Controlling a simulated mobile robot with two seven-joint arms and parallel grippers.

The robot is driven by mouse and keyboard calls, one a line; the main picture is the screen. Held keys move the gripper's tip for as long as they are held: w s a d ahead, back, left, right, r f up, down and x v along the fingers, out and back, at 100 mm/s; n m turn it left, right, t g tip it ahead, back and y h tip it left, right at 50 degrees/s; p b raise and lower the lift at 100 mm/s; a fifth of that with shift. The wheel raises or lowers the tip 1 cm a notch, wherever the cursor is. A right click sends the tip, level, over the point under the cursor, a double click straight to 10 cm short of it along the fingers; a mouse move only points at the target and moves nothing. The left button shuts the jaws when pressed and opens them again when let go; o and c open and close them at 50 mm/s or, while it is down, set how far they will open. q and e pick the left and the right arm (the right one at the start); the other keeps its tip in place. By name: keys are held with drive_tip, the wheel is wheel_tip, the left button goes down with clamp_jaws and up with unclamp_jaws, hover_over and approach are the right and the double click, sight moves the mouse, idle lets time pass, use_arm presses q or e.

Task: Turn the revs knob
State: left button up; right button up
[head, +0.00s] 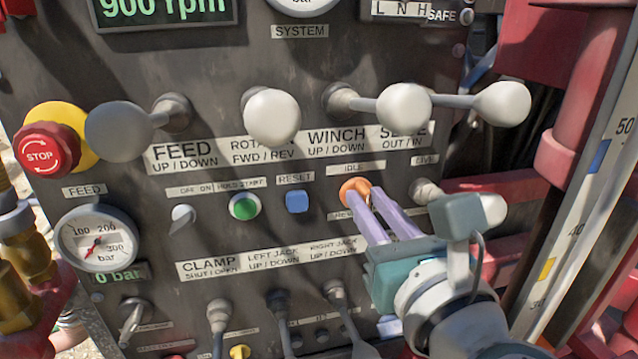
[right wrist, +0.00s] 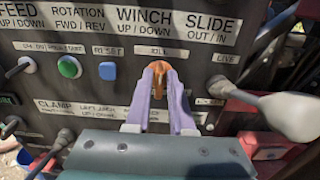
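The orange revs knob (head: 354,187) sits on the dark panel under the IDLE label. Its lower label is partly covered by my fingers. My right gripper (head: 365,203) reaches in from the lower right with its two purple fingers at the knob. In the right wrist view, the orange knob (right wrist: 159,67) shows between the fingertips of my right gripper (right wrist: 160,78), one on each side, and they look closed against it. The knob's lower part is partly hidden by the fingers. My left gripper is not in view.
A row of levers with pale round balls (head: 272,117) sticks out above the knob. A blue reset button (head: 297,201) and a green button (head: 244,206) are to its left. The LIVE lever (head: 490,208) is close on the right. More levers (head: 220,316) stand below.

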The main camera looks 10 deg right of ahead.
clamp_jaws()
idle(0.4)
drive_tip(key=m+b, duration=0.1)
drive_tip(key=m, duration=0.1)
drive_tip(key=m+b, duration=0.1)
drive_tip(key=shift+d+f+m, duration=0.15)
drive_tip(key=shift+d+m, duration=0.05)
drive_tip(key=shift+m, duration=0.2)
drive_tip(key=shift+d+f+m+b, duration=0.1)
drive_tip(key=shift+m+b, duration=0.85)
drive_tip(key=shift+m, duration=1.2)
drive_tip(key=shift+d+f+m+b, duration=0.15)
drive_tip(key=shift+m+b, duration=0.75)
drive_tip(key=shift+m, duration=1.2)
drive_tip(key=shift+d+f+m+b, duration=0.1)
drive_tip(key=shift+m+b, duration=0.85)
drive_tip(key=shift+m, duration=1.2)
drive_tip(key=shift+r, duration=0.1)
